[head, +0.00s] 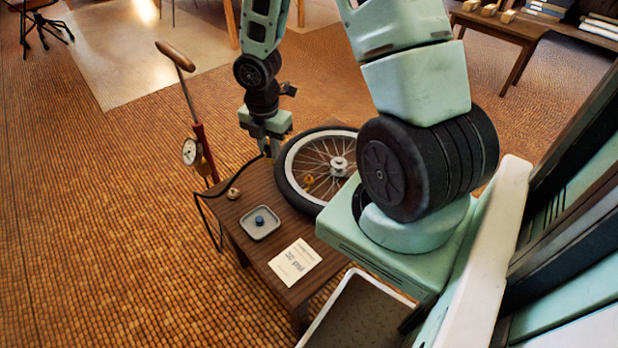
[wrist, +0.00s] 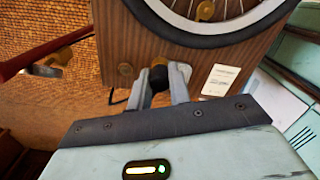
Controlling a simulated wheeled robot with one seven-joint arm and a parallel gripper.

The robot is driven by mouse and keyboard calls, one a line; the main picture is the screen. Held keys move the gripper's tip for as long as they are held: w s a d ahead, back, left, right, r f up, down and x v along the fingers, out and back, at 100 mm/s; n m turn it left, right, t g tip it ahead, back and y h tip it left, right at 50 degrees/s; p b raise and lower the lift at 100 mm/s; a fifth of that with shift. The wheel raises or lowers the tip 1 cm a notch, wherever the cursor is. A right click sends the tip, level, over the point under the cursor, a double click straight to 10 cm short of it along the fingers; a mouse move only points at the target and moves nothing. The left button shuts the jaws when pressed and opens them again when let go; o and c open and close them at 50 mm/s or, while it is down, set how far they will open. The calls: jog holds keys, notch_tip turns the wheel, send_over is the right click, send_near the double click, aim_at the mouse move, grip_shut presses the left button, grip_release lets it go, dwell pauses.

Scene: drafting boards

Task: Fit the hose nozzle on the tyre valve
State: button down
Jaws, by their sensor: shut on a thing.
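The bicycle wheel (head: 291,186) lies flat on the small wooden table. A brass-coloured piece (head: 309,180), perhaps the valve, shows inside its rim; a similar piece shows in the wrist view (wrist: 206,10). My gripper (head: 268,150) is beside the wheel's left edge, above the table's far end. In the wrist view its fingers are shut on the dark hose nozzle (wrist: 158,76). The fingers hide part of the nozzle. The black hose (head: 203,212) runs from the floor pump (head: 201,150) to my gripper. The nozzle is apart from the wheel.
The wooden table (head: 246,207) carries a small round stand (head: 233,193), a grey tray (head: 247,231) with a blue knob (head: 260,220), and a printed card (head: 295,263). The pump, with its gauge (head: 190,152), stands on the floor left of the table.

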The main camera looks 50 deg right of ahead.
jog(key=s+d+p, duration=0.1)
jog(key=s+d, duration=0.4)
jog(key=s, duration=0.2)
jog(key=shift+s+d, duration=0.3)
jog(key=shift+d, duration=0.1)
dwell(0.3)
jog(key=shift+f+b, duration=1.55)
jog(key=shift+f, duration=0.5)
jog(key=shift+f+b, duration=1)
jog(key=shift+f, duration=0.3)
jog(key=c, duration=1.2)
grip_release()
notch_tip(320, 180, up, 18)
jog(key=p, duration=1.2)
jog(key=shift+f, duration=0.25)
